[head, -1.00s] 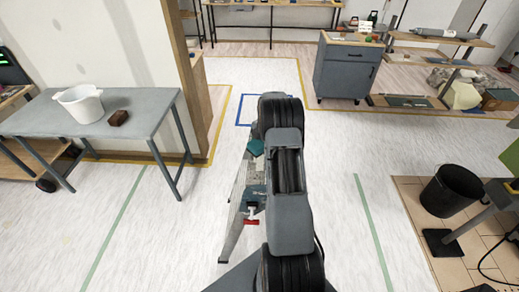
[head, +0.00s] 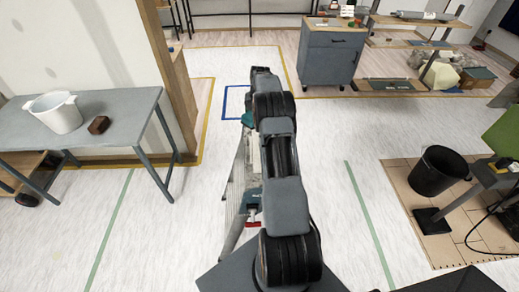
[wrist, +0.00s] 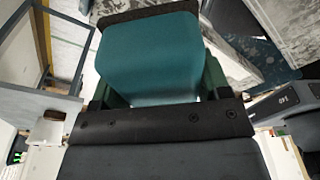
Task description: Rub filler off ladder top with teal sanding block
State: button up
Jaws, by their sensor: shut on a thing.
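My gripper (wrist: 158,90) is shut on the teal sanding block (wrist: 150,55), which fills the upper middle of the wrist view with a dark pad along its far edge. In the head view a teal patch (head: 247,119) shows beside the end of my arm, high on the ladder. The grey stepladder (head: 233,195) stands in front of me, partly hidden by my arm. Speckled grey-white surfaces (wrist: 245,62) show to the right of the block in the wrist view; I cannot tell whether the block touches anything. The filler cannot be made out clearly.
A grey table (head: 115,105) at left holds a white bucket (head: 57,115) and a brown block (head: 99,125). A grey cabinet (head: 331,55) stands behind. A black bin (head: 437,171) stands at right. Floor on both sides of the ladder is clear.

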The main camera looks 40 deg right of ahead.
notch_tip(320, 180, up, 2)
jog(key=shift+r+p, duration=0.1)
jog(key=shift+p, duration=0.2)
jog(key=o, duration=0.5)
jog(key=c, duration=0.4)
